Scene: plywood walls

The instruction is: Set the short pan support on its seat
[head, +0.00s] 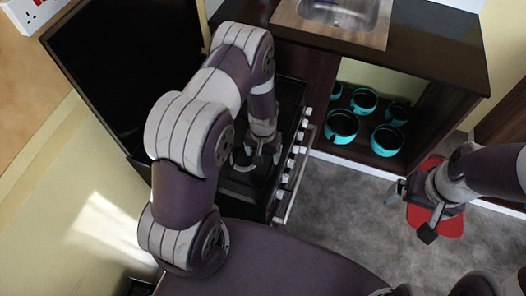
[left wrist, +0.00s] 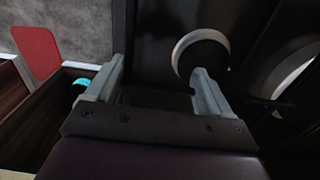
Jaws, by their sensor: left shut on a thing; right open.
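The dark hob (head: 240,187) stands left of centre in the head view, with pale burner rings on it. My left gripper (head: 262,152) is low over it; its fingers also show in the left wrist view (left wrist: 157,90). It is shut on a dark piece, taken to be the short pan support (left wrist: 155,99), hard to tell from the black hob. A pale burner ring (left wrist: 178,52) lies just beyond the right finger. The support's seat cannot be made out. My right gripper (head: 411,213) is open and empty, away to the right.
A row of pale knobs (head: 293,163) and a rail (head: 297,180) line the cooker's front. Teal pots (head: 341,126) stand on the open shelf. A red seat (head: 451,222) is below my right gripper. A raised black panel (head: 115,65) stands at the left.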

